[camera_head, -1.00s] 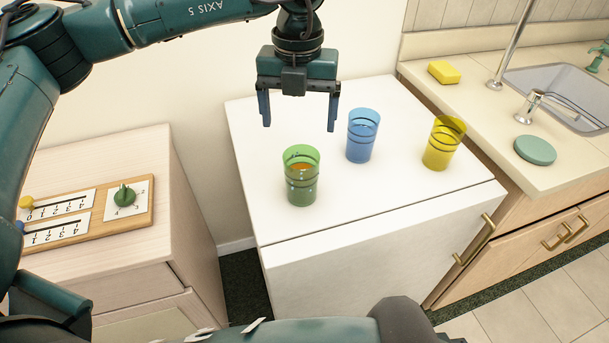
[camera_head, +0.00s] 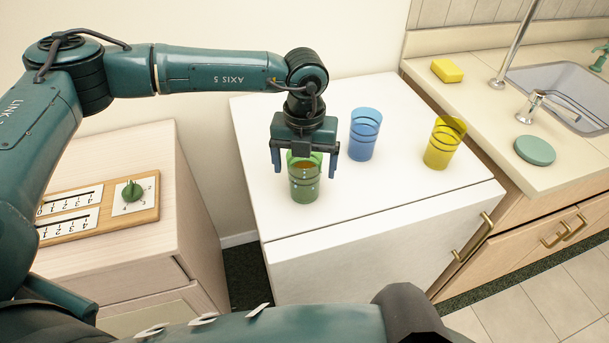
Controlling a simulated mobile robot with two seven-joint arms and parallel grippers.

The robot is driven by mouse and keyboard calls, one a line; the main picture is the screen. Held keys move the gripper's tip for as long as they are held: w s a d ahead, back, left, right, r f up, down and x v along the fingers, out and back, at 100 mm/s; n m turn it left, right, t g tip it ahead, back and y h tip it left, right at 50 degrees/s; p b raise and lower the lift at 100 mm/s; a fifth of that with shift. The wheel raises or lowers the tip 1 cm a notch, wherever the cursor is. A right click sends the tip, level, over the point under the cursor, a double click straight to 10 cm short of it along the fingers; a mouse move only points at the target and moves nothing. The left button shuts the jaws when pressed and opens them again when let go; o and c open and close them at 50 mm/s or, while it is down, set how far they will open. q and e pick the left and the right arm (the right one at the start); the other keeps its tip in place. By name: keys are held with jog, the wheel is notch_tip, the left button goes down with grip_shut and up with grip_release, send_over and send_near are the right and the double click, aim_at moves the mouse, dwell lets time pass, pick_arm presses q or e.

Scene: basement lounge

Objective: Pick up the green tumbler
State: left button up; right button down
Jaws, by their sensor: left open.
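The green tumbler (camera_head: 305,186) is see-through, with dark bands and something orange inside. It stands upright on the white cabinet top (camera_head: 262,216), near its front left. My left gripper (camera_head: 304,166) is open, pointing down, with one finger on each side of the tumbler's upper part in the picture. A gap shows between the fingers and the tumbler, and I cannot tell whether either touches it. The gripper body hides part of the tumbler's far rim. My right gripper is not in view.
A blue tumbler (camera_head: 364,136) stands behind and right of the green one, near the gripper's right finger. A yellow tumbler (camera_head: 442,145) stands further right. The counter at right holds a yellow sponge (camera_head: 447,71), a green disc (camera_head: 534,150) and a sink (camera_head: 565,95). A dial board (camera_head: 100,212) lies left.

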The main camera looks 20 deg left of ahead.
pick_arm(q)
jog(key=c, duration=1.3)
jog(key=shift+r, duration=0.2)
